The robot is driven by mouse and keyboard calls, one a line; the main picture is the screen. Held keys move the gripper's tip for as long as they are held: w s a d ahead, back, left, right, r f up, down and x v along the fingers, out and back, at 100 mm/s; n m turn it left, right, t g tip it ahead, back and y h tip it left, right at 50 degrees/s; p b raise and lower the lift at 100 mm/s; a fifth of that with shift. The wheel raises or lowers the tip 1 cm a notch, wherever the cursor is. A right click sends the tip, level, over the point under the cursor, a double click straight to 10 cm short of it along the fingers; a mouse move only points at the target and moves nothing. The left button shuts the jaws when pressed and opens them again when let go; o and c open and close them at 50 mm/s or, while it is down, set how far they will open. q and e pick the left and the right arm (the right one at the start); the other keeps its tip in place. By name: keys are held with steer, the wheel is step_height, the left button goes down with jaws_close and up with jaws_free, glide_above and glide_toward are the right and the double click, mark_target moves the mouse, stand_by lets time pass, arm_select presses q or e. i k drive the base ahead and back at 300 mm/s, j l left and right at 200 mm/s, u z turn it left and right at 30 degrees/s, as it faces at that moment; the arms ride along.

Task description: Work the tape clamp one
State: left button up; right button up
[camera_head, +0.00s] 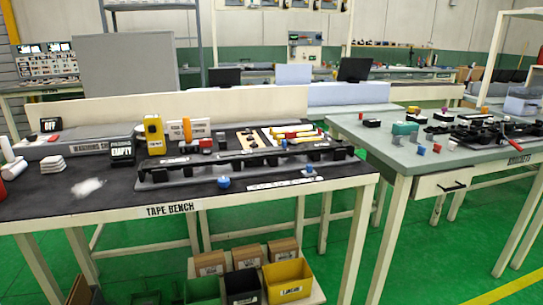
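The tape bench (100,209) stands at the left with a dark top and a "TAPE BENCH" label on its front edge. A long black trim piece (250,160) with several raised black blocks lies across its right half. A blue knob-like piece (224,182) sits at the front of the trim, left of its middle. A second blue piece (309,170) sits near its right end. Either could belong to a tape clamp; I cannot tell which is clamp one or whether it is open. Neither of my grippers shows in the head view.
A yellow device (154,136), a black box labelled "EMPTY" (122,152) and a white fluffy heap (88,187) are on the bench. Bins, including a yellow one (288,281), stand below. A second grey bench (460,160) stands right, with a gap between.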

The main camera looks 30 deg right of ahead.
mark_target(290, 136)
steer(key=i+l+u, duration=0.1)
steer(key=l+u, duration=0.2)
steer(key=l, duration=0.55)
steer(key=l+u, duration=0.3)
steer(key=l, duration=0.5)
steer(key=i+l, duration=0.05)
